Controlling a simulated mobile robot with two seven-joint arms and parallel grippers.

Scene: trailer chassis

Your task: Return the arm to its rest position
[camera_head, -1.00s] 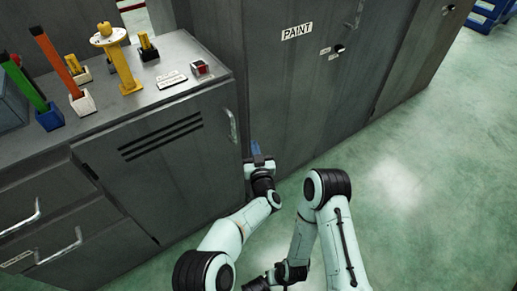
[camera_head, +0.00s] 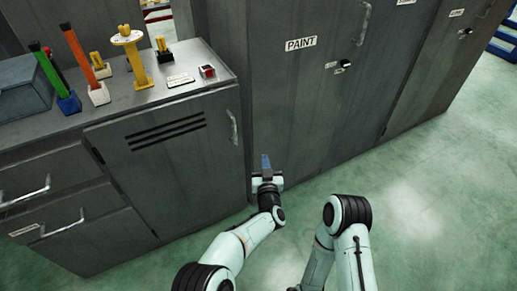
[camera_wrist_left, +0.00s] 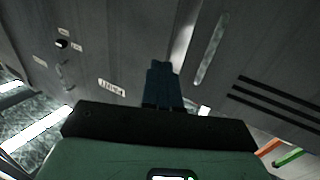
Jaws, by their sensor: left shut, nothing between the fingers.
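My left gripper (camera_head: 265,162) is in front of the grey cabinets, near the gap between the low cabinet and the tall one. Its blue fingers are shut with nothing between them. In the left wrist view the closed fingers (camera_wrist_left: 161,85) point at the cabinet fronts and look apart from them, though the exact distance cannot be told. My right arm (camera_head: 340,235) is bent at the lower middle of the head view. Its gripper is out of the picture or hidden behind the arm.
The low cabinet (camera_head: 185,150) carries tools in coloured holders, a small red-topped box (camera_head: 207,72) and a grey case (camera_head: 22,88). Its door handle (camera_head: 233,127) sticks out near my left gripper. The tall PAINT cabinet (camera_head: 300,110) stands beside it. Green floor (camera_head: 430,190) at the right is clear.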

